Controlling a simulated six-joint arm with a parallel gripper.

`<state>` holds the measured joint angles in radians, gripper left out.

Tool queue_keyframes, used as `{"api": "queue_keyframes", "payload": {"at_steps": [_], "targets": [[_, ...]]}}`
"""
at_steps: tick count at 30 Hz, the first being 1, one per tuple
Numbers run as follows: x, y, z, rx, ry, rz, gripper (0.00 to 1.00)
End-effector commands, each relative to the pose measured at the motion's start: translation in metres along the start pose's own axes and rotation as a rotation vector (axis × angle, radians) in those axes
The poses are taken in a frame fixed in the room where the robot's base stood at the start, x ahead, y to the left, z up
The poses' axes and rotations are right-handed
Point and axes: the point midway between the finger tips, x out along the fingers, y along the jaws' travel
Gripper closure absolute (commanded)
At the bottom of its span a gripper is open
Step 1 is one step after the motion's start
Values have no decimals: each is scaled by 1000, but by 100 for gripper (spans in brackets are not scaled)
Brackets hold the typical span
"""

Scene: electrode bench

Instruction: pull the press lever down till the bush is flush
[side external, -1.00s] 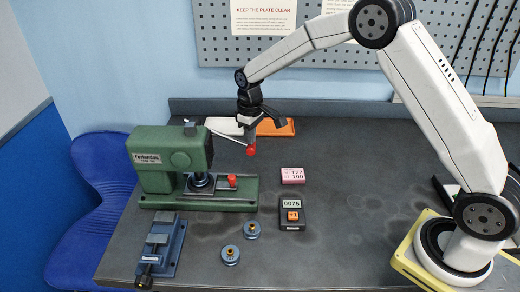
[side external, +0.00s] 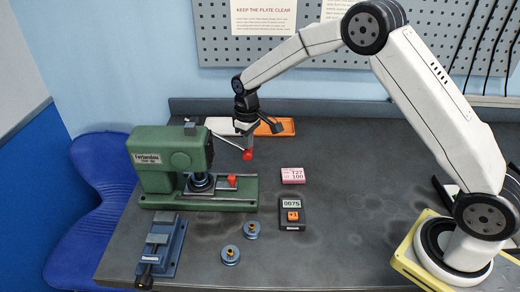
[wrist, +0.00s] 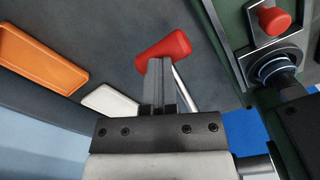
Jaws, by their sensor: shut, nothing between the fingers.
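The green press (side external: 155,180) stands at the left of the bench. Its lever (side external: 228,143) is a thin metal rod slanting down to the right, ending in a red grip (side external: 247,155). My gripper (side external: 246,145) is shut and empty, with its fingertips at the top of the red grip. In the wrist view the shut fingers (wrist: 159,65) overlap the edge of the red grip (wrist: 165,46), and the lever rod (wrist: 184,88) runs beside them. The press ram (side external: 200,180) is down close to the press bed. The bush under it cannot be made out.
A red knob (side external: 232,180) sits on the press bed. A white tray (side external: 222,125) and an orange tray (side external: 285,126) lie behind. A pink box (side external: 292,175), a black display unit (side external: 292,222), two blue discs (side external: 230,258) and a vise (side external: 165,250) lie in front.

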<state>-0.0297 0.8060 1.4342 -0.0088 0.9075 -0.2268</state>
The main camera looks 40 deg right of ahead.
Motion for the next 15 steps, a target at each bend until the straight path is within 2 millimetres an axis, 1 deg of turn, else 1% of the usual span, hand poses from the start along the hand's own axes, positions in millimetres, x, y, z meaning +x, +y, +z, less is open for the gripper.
{"api": "queue_keyframes", "payload": {"at_steps": [1, 15], "targets": [[3, 0, 2, 0, -5, -1, 100], [7, -1, 0, 0, -8, 0, 100]]}}
